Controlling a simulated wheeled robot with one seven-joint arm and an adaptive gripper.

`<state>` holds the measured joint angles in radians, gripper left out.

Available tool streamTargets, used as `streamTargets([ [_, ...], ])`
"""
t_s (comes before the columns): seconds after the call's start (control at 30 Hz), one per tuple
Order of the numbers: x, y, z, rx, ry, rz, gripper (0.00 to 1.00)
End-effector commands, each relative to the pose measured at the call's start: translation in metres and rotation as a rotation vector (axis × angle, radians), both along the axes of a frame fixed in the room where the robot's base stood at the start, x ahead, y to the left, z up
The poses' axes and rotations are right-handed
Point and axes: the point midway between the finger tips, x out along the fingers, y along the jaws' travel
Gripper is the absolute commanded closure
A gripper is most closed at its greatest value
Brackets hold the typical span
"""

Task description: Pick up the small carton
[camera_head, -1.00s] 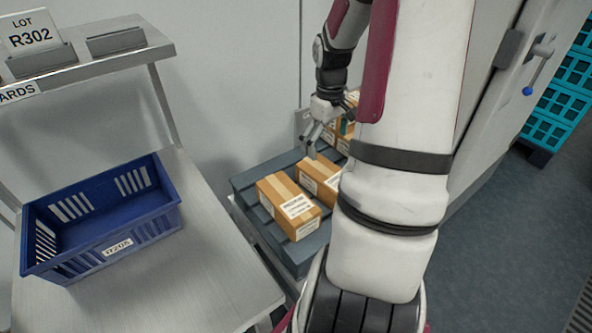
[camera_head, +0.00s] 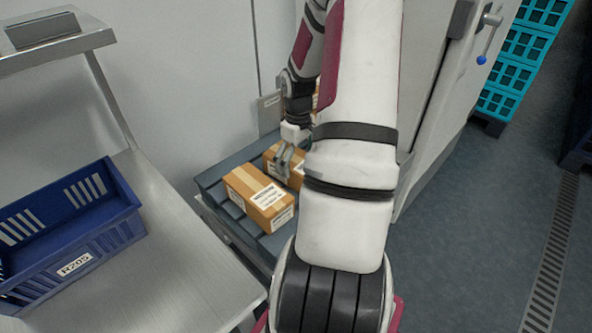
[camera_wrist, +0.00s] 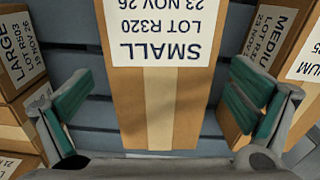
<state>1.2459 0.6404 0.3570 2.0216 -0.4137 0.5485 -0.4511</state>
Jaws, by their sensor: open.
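The small carton (camera_wrist: 160,90) is brown with a pale tape strip and a white label reading SMALL, upside down in the wrist view. It lies between the two spread fingers of my gripper (camera_wrist: 158,106), which is open and empty. The green-padded fingers stand to its left and right, with gaps visible. In the head view my gripper (camera_head: 285,162) points down at a carton (camera_head: 272,157) behind the front one; my arm hides part of that area.
A carton labelled LARGE (camera_wrist: 20,55) is on the left and one labelled MEDIUM (camera_wrist: 268,40) on the right, close beside the fingers. The cartons rest on a grey slatted pallet (camera_head: 212,184). A blue crate (camera_head: 105,240) stands on the metal table (camera_head: 190,270) at left.

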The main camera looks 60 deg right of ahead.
Motion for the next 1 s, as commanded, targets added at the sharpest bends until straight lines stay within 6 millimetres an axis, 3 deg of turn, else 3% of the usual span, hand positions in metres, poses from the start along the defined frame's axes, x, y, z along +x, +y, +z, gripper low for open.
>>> streamTargets([
  [0.27, 0.004, 0.000, -0.041, 0.003, 0.001, 0.000, 0.00],
  [0.53, 0.004, 0.000, -0.044, 0.001, -0.001, -0.001, 0.00],
  [0.87, 0.004, 0.000, -0.044, 0.001, 0.000, -0.001, 0.75],
  [1.0, 0.004, -0.001, -0.043, 0.000, -0.001, -0.001, 0.77],
])
